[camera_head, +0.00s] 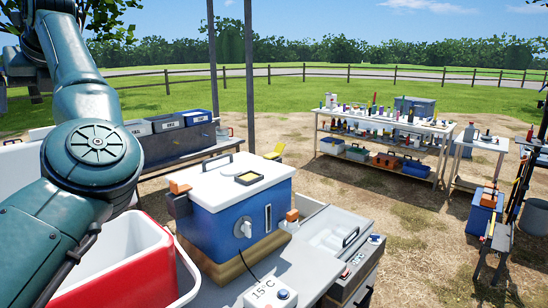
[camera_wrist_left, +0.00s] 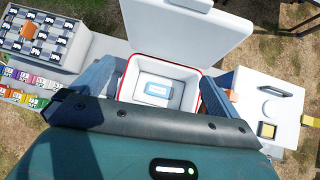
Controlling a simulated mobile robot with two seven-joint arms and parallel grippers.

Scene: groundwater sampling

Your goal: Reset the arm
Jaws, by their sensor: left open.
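My left arm (camera_head: 93,160) comes in from the left in the head view, large and close, and bends at a round joint. Its gripper is not clearly visible there. In the left wrist view my left gripper (camera_wrist_left: 158,84) has its two dark fingers wide apart, with nothing held between them. It is over an open white cooler (camera_wrist_left: 190,101) with a red rim, whose white lid (camera_wrist_left: 185,28) stands raised. A pale blue-and-white pack (camera_wrist_left: 158,89) lies inside. The red cooler (camera_head: 115,272) also shows at the lower left of the head view. My right gripper is not in view.
A blue box (camera_head: 237,222) with a closed white lid stands right of the cooler, a 15°C controller (camera_head: 270,293) in front. A rack (camera_wrist_left: 45,40) and coloured containers (camera_wrist_left: 30,82) are on the left. Shelves of bottles (camera_head: 385,125) stand farther back; bare ground lies between.

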